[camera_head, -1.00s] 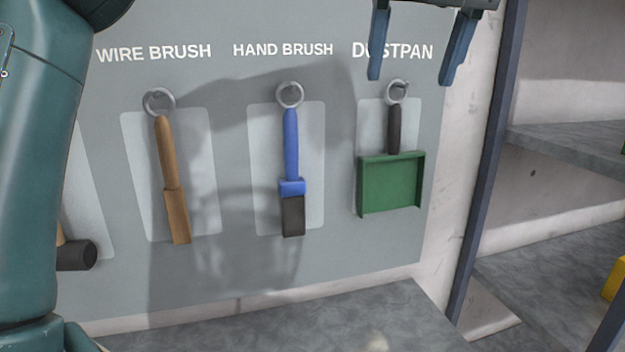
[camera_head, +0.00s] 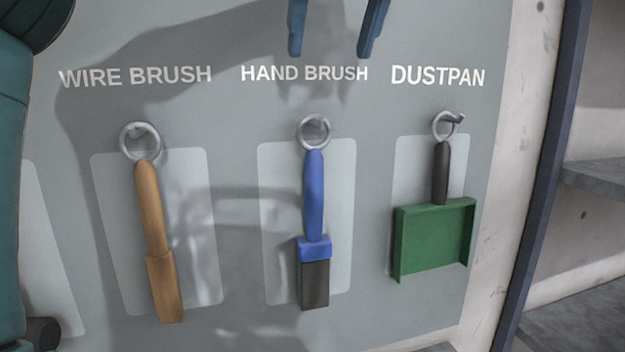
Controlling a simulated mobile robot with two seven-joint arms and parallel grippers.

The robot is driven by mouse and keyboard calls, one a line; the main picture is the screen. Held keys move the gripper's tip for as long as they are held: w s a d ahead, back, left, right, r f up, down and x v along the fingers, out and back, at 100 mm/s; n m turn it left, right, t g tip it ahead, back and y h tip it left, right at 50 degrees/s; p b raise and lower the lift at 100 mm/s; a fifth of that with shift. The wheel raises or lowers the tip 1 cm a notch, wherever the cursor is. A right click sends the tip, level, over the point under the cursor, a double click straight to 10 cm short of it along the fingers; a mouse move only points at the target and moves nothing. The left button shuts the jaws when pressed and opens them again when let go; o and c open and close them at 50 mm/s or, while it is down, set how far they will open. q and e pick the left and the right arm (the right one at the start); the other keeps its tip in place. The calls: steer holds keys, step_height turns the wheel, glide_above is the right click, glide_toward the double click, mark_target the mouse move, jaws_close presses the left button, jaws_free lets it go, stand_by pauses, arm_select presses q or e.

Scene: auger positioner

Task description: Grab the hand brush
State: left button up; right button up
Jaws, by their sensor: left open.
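The hand brush (camera_head: 314,203) has a blue handle and a dark bristle block. It hangs from a ring on a hook, under the printed words HAND BRUSH on a grey wall panel. My left gripper (camera_head: 332,52) shows at the top edge as two blue fingers. They are spread apart, with nothing between them, above the brush and its ring. The upper part of the gripper is out of the picture. My right gripper is not in view.
A brown wire brush (camera_head: 157,235) hangs to the left of the hand brush. A green dustpan (camera_head: 434,240) hangs to its right. A dark post (camera_head: 552,160) and grey shelves (camera_head: 592,182) stand at the right. My arm fills the left edge.

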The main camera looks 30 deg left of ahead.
mark_target(317, 118)
arm_select(q)
steer(key=x, duration=0.5)
steer(key=shift+f, duration=0.15)
steer(key=x, duration=0.4)
steer(key=shift+w+f, duration=0.1)
steer(key=shift+f, duration=0.2)
steer(key=c, duration=1.2)
steer(key=shift+c, duration=0.2)
steer(key=shift+r, duration=0.2)
